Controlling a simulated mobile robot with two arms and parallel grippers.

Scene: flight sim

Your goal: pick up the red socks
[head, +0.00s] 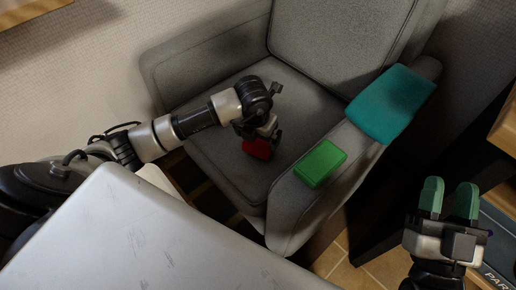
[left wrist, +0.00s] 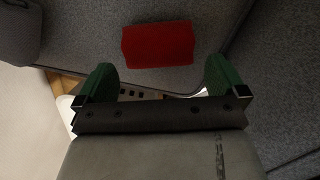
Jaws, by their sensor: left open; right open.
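The red socks (head: 258,149) show as a small red bundle on the seat of the grey armchair (head: 215,150), near its front edge. In the left wrist view they are a red block-like shape (left wrist: 158,44) ahead of the fingers, centred between them. My left gripper (head: 262,130) is over the seat, right at the socks, and hides part of them in the head view. In the left wrist view its green fingers (left wrist: 160,82) are apart with nothing between them. My right gripper (head: 450,198) is open and empty at the lower right, well away from the armchair's seat.
A green box-like item (head: 320,164) and a folded teal cloth (head: 391,104) lie on the armchair's right armrest. A white surface (head: 150,240) fills the lower left. A dark object with lettering (head: 497,235) stands at the right edge. The rest of the seat is clear.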

